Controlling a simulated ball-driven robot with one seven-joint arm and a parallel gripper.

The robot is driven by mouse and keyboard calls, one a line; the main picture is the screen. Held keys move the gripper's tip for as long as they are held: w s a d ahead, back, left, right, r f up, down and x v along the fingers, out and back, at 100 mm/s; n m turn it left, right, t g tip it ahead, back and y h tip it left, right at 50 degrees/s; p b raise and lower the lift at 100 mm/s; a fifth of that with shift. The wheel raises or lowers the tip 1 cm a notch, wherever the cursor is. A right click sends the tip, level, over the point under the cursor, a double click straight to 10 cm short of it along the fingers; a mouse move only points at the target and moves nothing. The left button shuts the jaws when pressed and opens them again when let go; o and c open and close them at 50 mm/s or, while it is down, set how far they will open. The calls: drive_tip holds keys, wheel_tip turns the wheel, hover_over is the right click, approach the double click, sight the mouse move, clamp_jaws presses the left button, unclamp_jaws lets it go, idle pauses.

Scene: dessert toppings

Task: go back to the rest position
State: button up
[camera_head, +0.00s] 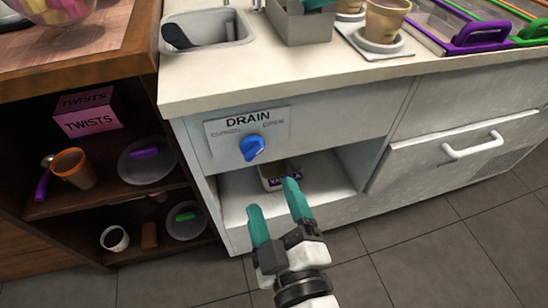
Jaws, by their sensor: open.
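My gripper (272,204) is in front of the white cabinet, at the lower middle of the view. Its two teal fingers point up and away, spread apart with nothing between them. Behind the fingertips, a container with a purple-lettered label (284,182) stands in the open cubby (333,172) under the counter. The fingers partly cover it, and I cannot read the whole label. Above the cubby is a blue drain knob (253,148) on a panel marked DRAIN. The gripper looks apart from the knob.
The white counter (280,73) holds a sink (208,30), a grey metal bin (301,25), cups on a tray and purple-handled trays. A brown shelf at left holds a pink TWISTS box (88,122), an orange cup (73,168) and plates. A drawer handle (472,146) sticks out at right. The floor (420,245) is clear.

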drive_tip(key=d+f+m+g+h, duration=0.75)
drive_tip(key=d+f, duration=0.75)
drive_tip(key=d, duration=0.4)
drive_tip(key=s+d+f+m+g+y, duration=0.1)
drive_tip(key=s+d+f+m+g, duration=0.3)
drive_tip(key=s, duration=0.5)
drive_tip(key=s+d+f+m+g+y, duration=0.1)
drive_tip(key=s+d+f+g+y, duration=0.1)
drive_tip(key=s+d+f+g, duration=0.5)
wheel_tip(320, 180, up, 29)
drive_tip(key=a+t+p, duration=0.2)
drive_tip(key=p, duration=2.6)
drive_tip(key=shift+s+a+h, duration=0.25)
drive_tip(key=shift+a+h, duration=0.1)
